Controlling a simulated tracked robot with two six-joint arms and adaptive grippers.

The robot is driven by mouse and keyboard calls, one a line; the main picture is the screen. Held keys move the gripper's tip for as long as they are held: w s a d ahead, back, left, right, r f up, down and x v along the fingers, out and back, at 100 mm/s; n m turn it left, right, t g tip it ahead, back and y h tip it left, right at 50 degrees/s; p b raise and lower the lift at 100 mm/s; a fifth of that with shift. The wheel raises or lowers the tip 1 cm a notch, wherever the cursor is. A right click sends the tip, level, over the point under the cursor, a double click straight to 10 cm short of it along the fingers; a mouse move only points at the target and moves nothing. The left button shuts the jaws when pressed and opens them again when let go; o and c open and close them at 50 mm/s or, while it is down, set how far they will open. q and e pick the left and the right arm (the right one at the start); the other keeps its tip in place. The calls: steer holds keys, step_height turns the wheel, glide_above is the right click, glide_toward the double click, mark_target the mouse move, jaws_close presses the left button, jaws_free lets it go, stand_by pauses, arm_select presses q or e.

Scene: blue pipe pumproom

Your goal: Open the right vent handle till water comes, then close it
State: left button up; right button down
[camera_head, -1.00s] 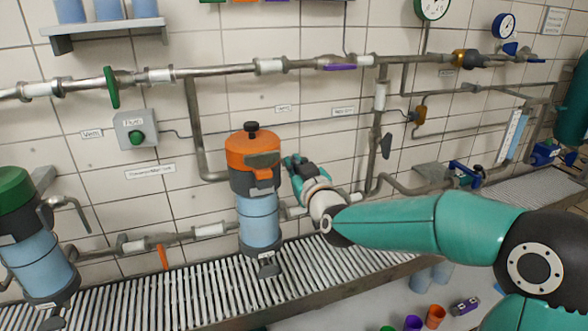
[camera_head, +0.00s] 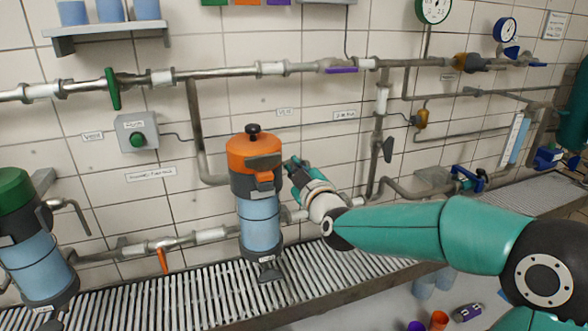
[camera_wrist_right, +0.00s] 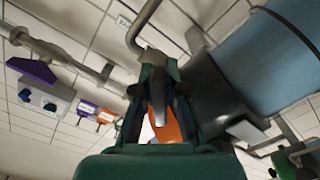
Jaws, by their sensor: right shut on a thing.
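The right vessel has an orange lid (camera_head: 254,152), a dark collar and a blue body (camera_head: 260,222). My right gripper (camera_head: 295,166) is at the right side of its collar. In the wrist view the right gripper (camera_wrist_right: 164,88) is shut on an orange handle (camera_wrist_right: 166,122), which shows between its fingers; I take it for the right vent handle. The vessel's dark collar (camera_wrist_right: 218,98) is close beside the fingers. In the head view the gripper hides the handle. No running water shows. My left gripper is not in view.
A green-lidded vessel (camera_head: 14,190) with a bent grey spout stands at the left. A slatted grating (camera_head: 180,302) runs below. Pipes (camera_head: 225,70) with a green handle (camera_head: 112,88) and a purple handle (camera_head: 340,70) cross the tiled wall.

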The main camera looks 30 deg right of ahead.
steer(key=shift+a, duration=0.1)
steer(key=c, duration=1.5)
jaws_free()
steer(key=shift+a, duration=0.1)
steer(key=v, duration=1.2)
steer(key=shift+f, duration=0.1)
